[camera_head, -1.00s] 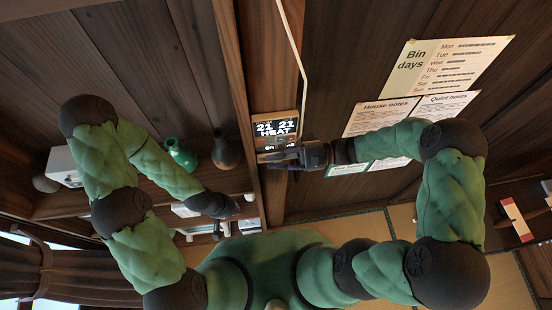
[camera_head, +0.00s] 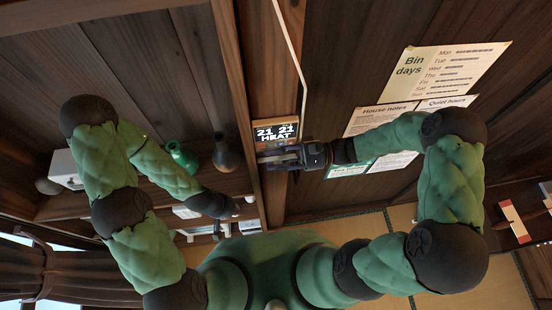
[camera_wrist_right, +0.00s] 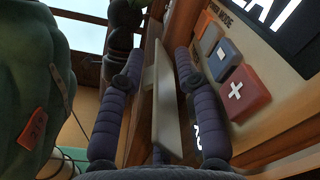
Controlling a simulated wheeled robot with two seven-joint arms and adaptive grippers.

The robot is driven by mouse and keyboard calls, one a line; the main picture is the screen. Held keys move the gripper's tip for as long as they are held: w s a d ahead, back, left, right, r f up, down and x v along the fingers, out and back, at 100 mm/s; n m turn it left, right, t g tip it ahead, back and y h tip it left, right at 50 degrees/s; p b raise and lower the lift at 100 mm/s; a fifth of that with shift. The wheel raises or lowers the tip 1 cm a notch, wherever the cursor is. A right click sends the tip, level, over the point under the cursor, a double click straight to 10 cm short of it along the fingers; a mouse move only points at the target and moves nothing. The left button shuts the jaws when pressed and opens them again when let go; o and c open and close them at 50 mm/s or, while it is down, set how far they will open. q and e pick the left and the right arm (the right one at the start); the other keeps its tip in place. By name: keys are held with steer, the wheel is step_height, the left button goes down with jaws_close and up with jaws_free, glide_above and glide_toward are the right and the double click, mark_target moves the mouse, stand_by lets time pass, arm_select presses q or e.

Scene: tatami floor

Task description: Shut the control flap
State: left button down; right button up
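The control panel (camera_head: 275,131) is on the wooden post and shows "21 21 HEAT" on a dark screen. In the right wrist view its buttons (camera_wrist_right: 241,92) are uncovered. The control flap (camera_wrist_right: 168,105) is a pale plate standing out from the panel, so it is open. My right gripper (camera_head: 269,158) is at the lower part of the panel and hides it in the head view. In the wrist view its fingers (camera_wrist_right: 158,58) are apart, one on each side of the flap; contact is unclear. My left gripper (camera_head: 238,209) is lower left, its fingers too small to read.
A dark vase (camera_head: 226,153) and a green vase (camera_head: 183,157) stand on the shelf left of the post. A pale cable (camera_head: 292,55) runs to the panel. Paper notices (camera_head: 452,72) hang on the wall at right.

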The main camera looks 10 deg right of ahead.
steer(key=shift+s, duration=0.1)
steer(key=shift+d+r, duration=0.1)
steer(key=d, duration=1.2)
steer(key=shift+a, duration=0.1)
